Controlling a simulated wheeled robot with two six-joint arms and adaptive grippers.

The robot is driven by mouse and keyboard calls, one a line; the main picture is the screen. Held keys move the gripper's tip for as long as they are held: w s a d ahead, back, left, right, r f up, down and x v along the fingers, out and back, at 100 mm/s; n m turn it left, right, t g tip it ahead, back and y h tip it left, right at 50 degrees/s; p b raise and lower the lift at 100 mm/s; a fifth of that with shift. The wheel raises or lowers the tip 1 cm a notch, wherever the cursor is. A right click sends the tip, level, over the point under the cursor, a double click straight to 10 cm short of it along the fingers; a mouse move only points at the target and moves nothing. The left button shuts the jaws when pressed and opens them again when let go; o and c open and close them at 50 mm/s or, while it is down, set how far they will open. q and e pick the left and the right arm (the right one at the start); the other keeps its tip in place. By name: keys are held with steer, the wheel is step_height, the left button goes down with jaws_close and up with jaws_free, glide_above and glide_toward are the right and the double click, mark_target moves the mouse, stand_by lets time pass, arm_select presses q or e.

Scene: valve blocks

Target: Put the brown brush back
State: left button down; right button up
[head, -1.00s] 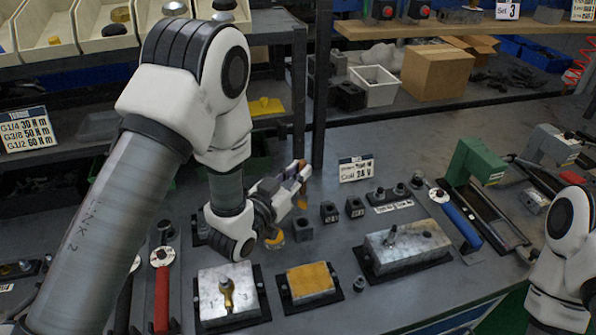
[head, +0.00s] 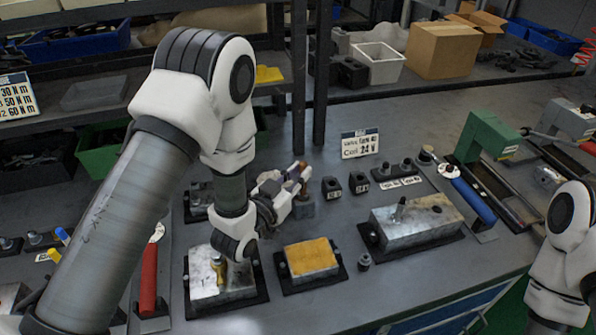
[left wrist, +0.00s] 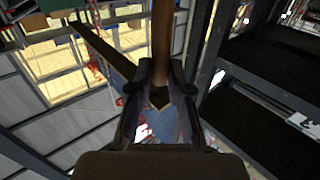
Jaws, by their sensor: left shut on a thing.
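My left gripper (head: 292,186) is shut on the brown brush (head: 304,173). The brush's brown shaft (left wrist: 162,42) runs between the two fingers in the left wrist view. In the head view the brush stands over a small dark grey block (head: 304,207) on the bench, and its lower end meets the block in the picture. I cannot tell whether it is inside the block or just above or in front of it. The fingers hide part of the brush. My right gripper is out of view; only part of that arm shows at the right edge.
Two small black blocks (head: 331,188) stand right of the grey block, near a coil sign (head: 360,143). In front are a metal block with a yellow top (head: 311,257) and a larger metal valve block (head: 415,219). A red-handled tool (head: 148,280) lies at left.

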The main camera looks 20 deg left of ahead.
arm_select(q)
steer(key=shift+f+b, duration=0.45)
steer(key=shift+f, duration=0.1)
steer(key=c, duration=1)
jaws_free()
step_height(320, 180, up, 10)
